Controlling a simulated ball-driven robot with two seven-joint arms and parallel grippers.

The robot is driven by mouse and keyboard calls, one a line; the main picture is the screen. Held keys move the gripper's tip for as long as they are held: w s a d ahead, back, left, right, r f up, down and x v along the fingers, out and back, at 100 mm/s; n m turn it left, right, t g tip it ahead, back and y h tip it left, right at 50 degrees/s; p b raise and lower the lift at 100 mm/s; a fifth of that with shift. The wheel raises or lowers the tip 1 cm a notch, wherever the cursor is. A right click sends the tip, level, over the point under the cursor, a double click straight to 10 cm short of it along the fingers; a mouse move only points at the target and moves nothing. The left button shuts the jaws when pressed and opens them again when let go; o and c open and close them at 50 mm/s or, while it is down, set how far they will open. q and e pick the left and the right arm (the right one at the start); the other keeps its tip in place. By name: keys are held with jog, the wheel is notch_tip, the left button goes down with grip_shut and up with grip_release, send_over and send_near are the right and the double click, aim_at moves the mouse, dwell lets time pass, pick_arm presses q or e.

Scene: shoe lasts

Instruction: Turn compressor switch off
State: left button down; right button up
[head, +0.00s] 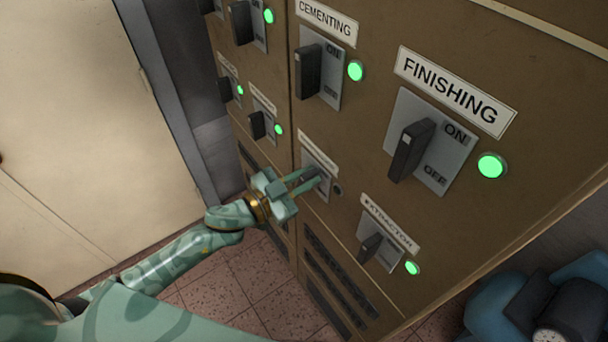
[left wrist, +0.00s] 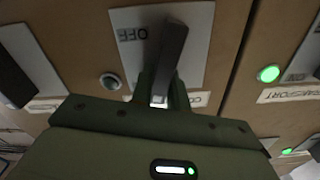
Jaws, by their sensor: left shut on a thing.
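The switch my left gripper (head: 312,176) is at has a grey plate (head: 309,164) and a dark lever, low on the brown cabinet. Its label (head: 319,154) is too small to read in the head view; only a fragment like "CO" shows in the left wrist view (left wrist: 199,99). The left gripper is shut on the dark lever (left wrist: 168,52), seen upside down in the left wrist view with "OFF" (left wrist: 131,34) beside it. The lamp next to this switch (head: 338,191) is dark, also in the left wrist view (left wrist: 110,81). My right gripper is out of view.
The FINISHING (head: 411,150), CEMENTING (head: 308,72) and EXTRACTOR (head: 371,246) switches sit around it, with green lamps lit. A pale door (head: 80,130) stands at left.

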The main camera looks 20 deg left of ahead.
pick_arm(q)
jog(key=m, duration=0.3)
jog(key=shift+s+d+f+m, duration=0.15)
jog(key=shift+d+m, duration=0.1)
jog(key=shift+m, duration=0.15)
jog(key=shift+s+d+f+m+b, duration=0.1)
jog(key=shift+f+m+b, duration=0.3)
jog(key=shift+m, duration=1.35)
jog(key=shift+s+d+f+m+b, duration=0.15)
jog(key=shift+m+b, duration=0.4)
jog(key=shift+m, duration=1.25)
jog(key=shift+s+d+f+m+b, duration=0.1)
jog(key=shift+f+m+b, duration=0.35)
jog(key=shift+m, duration=1.3)
jog(key=shift+r, duration=0.1)
jog(key=c, duration=1.4)
grip_release()
jog(key=shift+o, duration=0.2)
